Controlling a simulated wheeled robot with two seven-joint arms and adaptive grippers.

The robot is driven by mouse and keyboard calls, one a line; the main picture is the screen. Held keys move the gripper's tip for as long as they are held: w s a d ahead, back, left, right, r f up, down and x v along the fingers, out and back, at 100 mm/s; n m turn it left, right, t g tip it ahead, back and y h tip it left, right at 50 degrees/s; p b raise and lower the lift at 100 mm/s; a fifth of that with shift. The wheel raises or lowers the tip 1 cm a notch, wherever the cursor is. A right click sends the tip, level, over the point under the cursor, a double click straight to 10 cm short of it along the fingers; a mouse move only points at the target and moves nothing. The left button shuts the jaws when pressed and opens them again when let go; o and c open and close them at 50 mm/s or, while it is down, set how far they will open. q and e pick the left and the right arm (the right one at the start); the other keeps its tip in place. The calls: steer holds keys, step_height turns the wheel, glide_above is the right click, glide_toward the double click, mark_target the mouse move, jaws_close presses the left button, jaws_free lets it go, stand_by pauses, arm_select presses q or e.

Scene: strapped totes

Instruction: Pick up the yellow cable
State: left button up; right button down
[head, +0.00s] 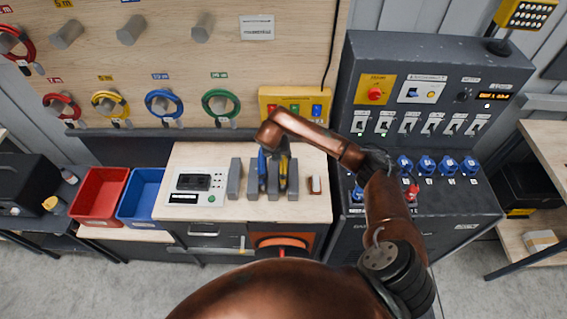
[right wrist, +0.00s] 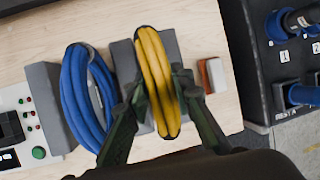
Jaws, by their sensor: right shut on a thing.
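The yellow cable (right wrist: 152,62) is a coil standing on edge between grey divider blocks on the wooden bench top. In the head view the yellow cable (head: 283,176) shows just below my right gripper (head: 279,158). In the right wrist view my right gripper (right wrist: 159,90) has one dark finger on each side of the coil and is shut on it. I cannot tell whether the coil is clear of the bench. My left gripper is not in view.
A blue coil (right wrist: 82,95) stands in the slot left of the yellow one. Grey divider blocks (right wrist: 44,100) stand close by. Red (head: 98,194) and blue (head: 140,194) bins are at the left. A dark switch cabinet (head: 423,70) rises at the right. More coils hang on the board behind.

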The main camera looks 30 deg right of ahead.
step_height(320, 180, up, 9)
steer(key=b, duration=0.3)
steer(key=shift+w+f, duration=0.1)
steer(key=shift+f, duration=0.1)
steer(key=shift+r, duration=0.85)
steer(key=shift+b, duration=0.4)
